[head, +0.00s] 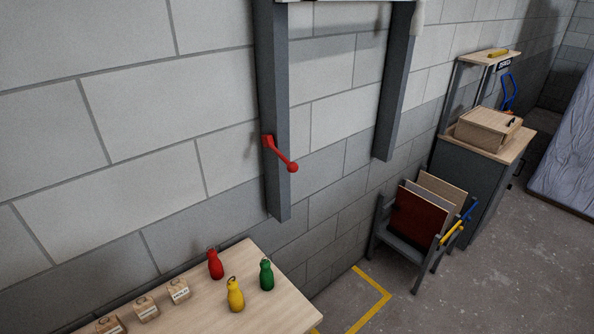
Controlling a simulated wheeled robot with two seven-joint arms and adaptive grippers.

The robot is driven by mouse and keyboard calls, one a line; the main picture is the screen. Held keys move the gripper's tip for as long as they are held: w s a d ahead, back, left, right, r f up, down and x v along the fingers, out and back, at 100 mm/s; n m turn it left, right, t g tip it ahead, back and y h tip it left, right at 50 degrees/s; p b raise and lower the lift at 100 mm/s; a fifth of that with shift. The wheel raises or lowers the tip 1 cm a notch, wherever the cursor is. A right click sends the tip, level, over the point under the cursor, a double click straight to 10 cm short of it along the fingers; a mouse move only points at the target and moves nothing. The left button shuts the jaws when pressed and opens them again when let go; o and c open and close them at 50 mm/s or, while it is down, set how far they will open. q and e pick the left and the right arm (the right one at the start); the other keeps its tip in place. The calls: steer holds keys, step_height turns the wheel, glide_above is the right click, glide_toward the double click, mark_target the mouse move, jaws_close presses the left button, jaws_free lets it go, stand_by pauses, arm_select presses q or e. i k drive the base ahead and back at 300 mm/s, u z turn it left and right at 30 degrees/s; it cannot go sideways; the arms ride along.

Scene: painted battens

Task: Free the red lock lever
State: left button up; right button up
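The red lock lever (284,156) is mounted on the grey upright post (276,110) on the block wall. It slants down to the right from its pivot and ends in a round red knob. Nothing is seen touching it. Neither of my grippers shows in the head view.
A wooden table (236,262) below carries red (215,264), yellow (235,295) and green (266,274) bottle-shaped pieces and wooden blocks (146,308). A rack of panels (418,217) and a grey cabinet (468,178) stand right. Floor between table and rack is clear.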

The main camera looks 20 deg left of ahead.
mark_target(267, 140)
steer(key=z, duration=0.3)
steer(key=k, duration=0.9)
steer(key=z, duration=0.85)
steer(key=i, duration=1.9)
steer(key=u, duration=0.75)
steer(key=i, duration=1)
steer(key=u, duration=1.75)
steer(key=i, duration=0.7)
steer(key=u, duration=0.65)
